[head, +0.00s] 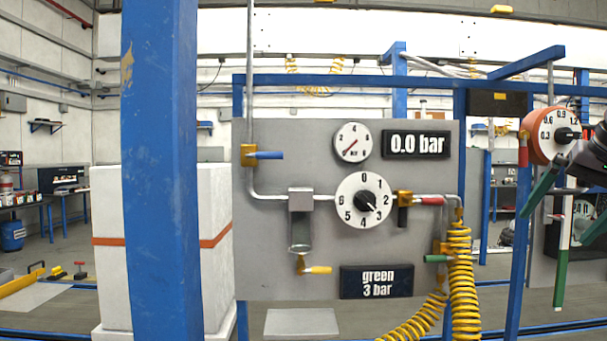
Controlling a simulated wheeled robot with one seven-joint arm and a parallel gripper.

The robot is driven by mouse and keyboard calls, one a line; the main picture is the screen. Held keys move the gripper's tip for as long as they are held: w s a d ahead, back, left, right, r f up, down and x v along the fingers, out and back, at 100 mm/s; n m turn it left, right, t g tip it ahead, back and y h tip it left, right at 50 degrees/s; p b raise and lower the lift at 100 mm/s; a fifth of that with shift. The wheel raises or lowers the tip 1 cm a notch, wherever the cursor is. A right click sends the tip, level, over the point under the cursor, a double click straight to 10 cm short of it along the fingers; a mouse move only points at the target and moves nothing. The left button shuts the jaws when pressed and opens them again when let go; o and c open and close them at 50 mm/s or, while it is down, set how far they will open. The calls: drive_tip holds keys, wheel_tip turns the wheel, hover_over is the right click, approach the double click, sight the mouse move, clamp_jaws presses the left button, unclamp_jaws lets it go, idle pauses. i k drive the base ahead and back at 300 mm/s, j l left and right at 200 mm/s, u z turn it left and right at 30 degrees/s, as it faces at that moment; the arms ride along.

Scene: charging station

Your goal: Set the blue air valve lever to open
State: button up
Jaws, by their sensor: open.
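The blue air valve lever (267,155) is on the left part of the grey panel in the head view. It points right, horizontally, from a brass-yellow valve body (247,155) on a vertical pipe, so it lies across the pipe. My gripper (568,207) is at the far right edge, partly cut off by the frame.
The panel (290,270) holds a dial (362,200), a gauge (352,142), a 0.0 bar display (417,145) and a "green 3 bar" sign (377,281). A yellow coiled hose (461,270) hangs at right. A blue post (160,180) stands left. An orange dial (545,134) is near my gripper.

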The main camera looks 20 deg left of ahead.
sight(270, 156)
drive_tip(key=l+u, duration=0.35)
drive_tip(key=k+j+u, duration=0.15)
drive_tip(key=u, duration=0.5)
